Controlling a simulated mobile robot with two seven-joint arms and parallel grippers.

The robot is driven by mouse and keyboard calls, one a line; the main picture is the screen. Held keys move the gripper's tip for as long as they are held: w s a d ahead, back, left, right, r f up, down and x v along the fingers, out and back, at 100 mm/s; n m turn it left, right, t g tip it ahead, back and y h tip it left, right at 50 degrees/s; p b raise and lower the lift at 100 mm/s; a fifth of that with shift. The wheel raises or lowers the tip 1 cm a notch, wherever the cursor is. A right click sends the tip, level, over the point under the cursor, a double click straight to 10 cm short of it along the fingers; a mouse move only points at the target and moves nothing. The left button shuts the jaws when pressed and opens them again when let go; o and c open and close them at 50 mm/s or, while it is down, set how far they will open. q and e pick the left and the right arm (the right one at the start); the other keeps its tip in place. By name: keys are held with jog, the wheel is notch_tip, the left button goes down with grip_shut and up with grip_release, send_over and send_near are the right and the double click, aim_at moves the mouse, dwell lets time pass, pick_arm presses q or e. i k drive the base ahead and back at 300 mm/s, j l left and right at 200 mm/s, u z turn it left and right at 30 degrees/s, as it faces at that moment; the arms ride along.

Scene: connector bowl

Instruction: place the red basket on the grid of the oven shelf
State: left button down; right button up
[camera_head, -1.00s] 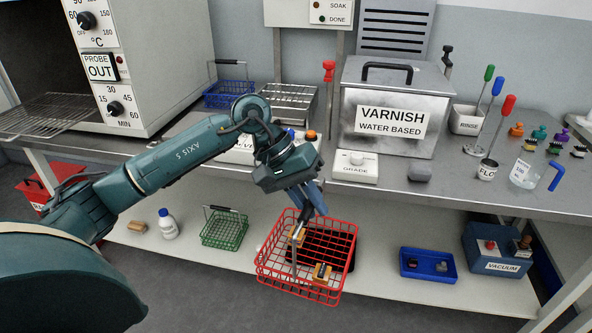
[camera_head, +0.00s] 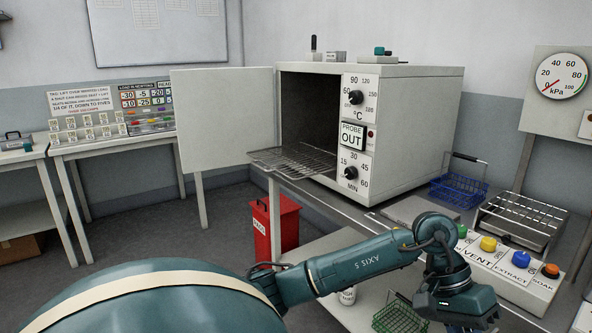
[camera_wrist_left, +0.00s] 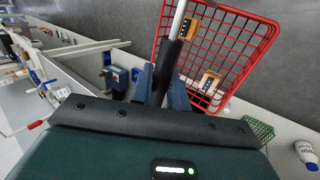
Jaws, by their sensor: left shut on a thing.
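The red basket (camera_wrist_left: 240,58) shows in the left wrist view, hanging from my left gripper (camera_wrist_left: 165,82), whose fingers are shut on its dark handle grip. Small parts with tan bodies (camera_wrist_left: 210,82) are in the basket. In the head view the basket and my left gripper's fingertips are below the frame; only my left wrist (camera_head: 455,295) shows at the bottom right. The oven (camera_head: 395,130) stands open, its door (camera_head: 222,120) swung out to the left. The wire grid shelf (camera_head: 297,158) sticks out of the oven's opening and looks empty. My right gripper is not in view.
A blue basket (camera_head: 458,190) and a wire rack (camera_head: 520,218) stand right of the oven, behind the button panel (camera_head: 505,262). A red bin (camera_head: 276,225) stands on the floor below the grid. A green basket (camera_wrist_left: 258,130) and a white bottle (camera_wrist_left: 306,153) are on the lower shelf.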

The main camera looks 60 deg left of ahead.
aim_at(296, 157)
jog(key=j+u, duration=0.1)
jog(key=u, duration=0.35)
jog(key=j+u, duration=0.15)
jog(key=u, duration=0.35)
jog(key=i+j, duration=0.2)
jog(key=j, duration=0.15)
jog(key=i+j, duration=0.15)
jog(key=j, duration=0.2)
